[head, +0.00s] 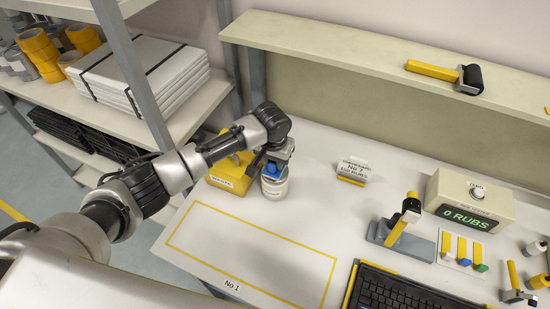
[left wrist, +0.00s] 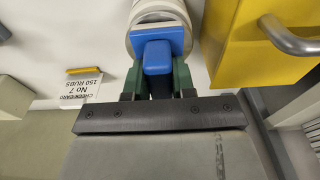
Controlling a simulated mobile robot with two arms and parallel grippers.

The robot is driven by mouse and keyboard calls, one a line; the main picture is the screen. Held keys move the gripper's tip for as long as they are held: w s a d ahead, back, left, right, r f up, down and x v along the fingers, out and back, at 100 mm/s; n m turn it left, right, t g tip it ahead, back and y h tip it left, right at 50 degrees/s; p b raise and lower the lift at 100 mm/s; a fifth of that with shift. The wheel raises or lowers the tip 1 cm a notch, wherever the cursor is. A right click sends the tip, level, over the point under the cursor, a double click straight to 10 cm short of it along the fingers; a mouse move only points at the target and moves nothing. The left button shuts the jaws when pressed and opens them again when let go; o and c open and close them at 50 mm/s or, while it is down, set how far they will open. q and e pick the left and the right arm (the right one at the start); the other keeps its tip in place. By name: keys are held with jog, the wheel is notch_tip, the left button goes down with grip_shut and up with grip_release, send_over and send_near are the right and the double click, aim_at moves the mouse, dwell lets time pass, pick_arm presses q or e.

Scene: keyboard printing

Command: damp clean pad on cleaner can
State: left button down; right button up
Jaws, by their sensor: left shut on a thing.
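My left gripper (head: 273,163) points down over the white cleaner can (head: 275,187), which stands upright beside a yellow box. It is shut on the blue pad (head: 271,171) by its raised grip. In the left wrist view the pad's grip (left wrist: 157,57) sits between the green fingers, and the pad's blue body lies over the can's top (left wrist: 158,10). The pad looks level and roughly centred on the can. Whether its underside touches the can top is hidden. My right gripper is not in view.
The yellow box (head: 229,177) with a metal handle stands close left of the can. A check card (head: 353,168), a counter box (head: 467,205) reading 0 RUBS, a tool stand (head: 400,240) and a keyboard (head: 400,290) are to the right. The yellow-outlined area (head: 250,250) is empty.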

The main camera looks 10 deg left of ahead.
pick_arm(q)
jog(key=shift+f, duration=0.5)
dwell(0.8)
notch_tip(320, 180, up, 5)
jog(key=p, duration=0.5)
jog(key=shift+r+p, duration=0.1)
jog(key=shift+p, duration=0.2)
jog(key=shift+r, duration=0.95)
